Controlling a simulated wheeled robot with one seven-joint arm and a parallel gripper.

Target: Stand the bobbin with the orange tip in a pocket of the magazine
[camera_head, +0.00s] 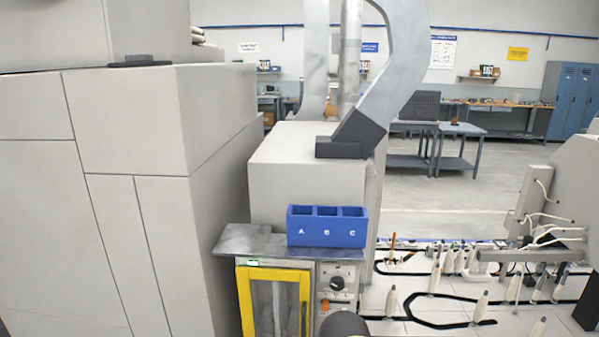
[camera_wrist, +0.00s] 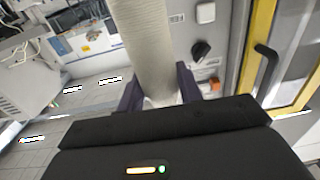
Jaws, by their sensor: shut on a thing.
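The blue magazine (camera_head: 327,233) stands on a grey shelf, with three open pockets in a row marked A, B and C. The pockets look empty from here. In the wrist view my gripper (camera_wrist: 160,97) is shut on a cream, thread-wound bobbin (camera_wrist: 148,40), with a dark finger on each side of it. The bobbin runs out of the top of the picture, so its far end is hidden. I see no orange tip on the held bobbin. The head view does not show the gripper's fingers or the held bobbin.
The grey shelf (camera_head: 245,241) sits above a yellow-framed door (camera_head: 243,300) and a panel with a black knob (camera_head: 337,284). A tall grey cabinet (camera_head: 100,200) stands at left. Several cream bobbins, one at the front (camera_head: 481,306), stand along a black track at right.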

